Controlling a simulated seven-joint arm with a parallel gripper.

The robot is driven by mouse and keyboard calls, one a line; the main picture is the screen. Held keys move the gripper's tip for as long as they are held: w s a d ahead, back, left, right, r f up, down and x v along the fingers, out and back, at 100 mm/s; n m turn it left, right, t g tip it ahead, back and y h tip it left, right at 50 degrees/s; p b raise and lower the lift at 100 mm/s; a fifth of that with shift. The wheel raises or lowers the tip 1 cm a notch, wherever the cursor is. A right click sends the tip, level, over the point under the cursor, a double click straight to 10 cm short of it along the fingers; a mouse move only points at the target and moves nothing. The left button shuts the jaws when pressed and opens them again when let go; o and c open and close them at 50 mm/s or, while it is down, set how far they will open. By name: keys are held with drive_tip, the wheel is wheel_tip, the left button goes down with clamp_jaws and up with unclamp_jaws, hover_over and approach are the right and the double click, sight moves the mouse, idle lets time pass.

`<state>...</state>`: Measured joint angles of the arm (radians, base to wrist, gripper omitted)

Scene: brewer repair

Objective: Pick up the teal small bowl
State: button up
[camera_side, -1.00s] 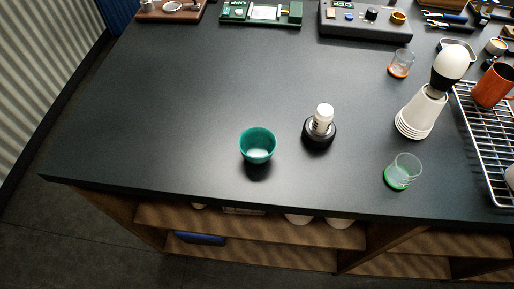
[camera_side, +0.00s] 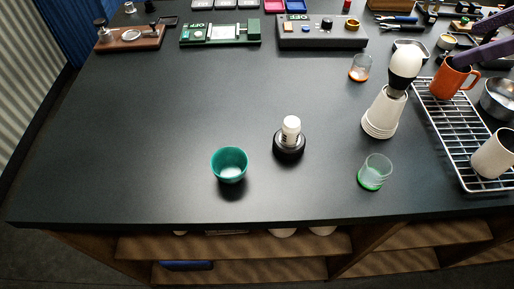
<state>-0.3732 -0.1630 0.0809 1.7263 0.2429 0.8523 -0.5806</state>
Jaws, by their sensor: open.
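The teal small bowl (camera_side: 230,165) stands upright on the dark tabletop (camera_side: 140,150), left of centre and close to the front edge. Its inside is open to view and shows a pale patch at the bottom. Nothing touches it. A dark shadow lies just in front of it. My gripper is not in view.
A white-capped bottle on a round black base (camera_side: 289,140) stands right of the bowl. A green-bottomed glass (camera_side: 375,172), a white cup stack (camera_side: 382,115) and a wire rack with an orange mug (camera_side: 452,80) are farther right. The tabletop left of the bowl is clear.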

drive_tip(key=w+a+f+n+g+y, duration=0.1)
drive_tip(key=w+a+f+n+g, duration=0.15)
drive_tip(key=a, duration=0.95)
drive_tip(key=n+g, duration=0.3)
drive_tip(key=n, duration=0.1)
hover_over(220, 172)
drive_tip(key=s+d, duration=0.1)
drive_tip(key=d, duration=0.4)
drive_tip(key=shift+m+t, duration=0.25)
drive_tip(key=f, duration=1.8)
drive_tip(key=shift+s+d, duration=0.15)
drive_tip(key=shift+s, duration=0.05)
drive_tip(key=shift+x, duration=3.2)
drive_tip(key=shift+w, duration=0.15)
drive_tip(key=shift+c, duration=0.3)
drive_tip(key=shift+r, duration=0.1)
drive_tip(key=c, duration=1.1)
drive_tip(key=shift+c, duration=0.2)
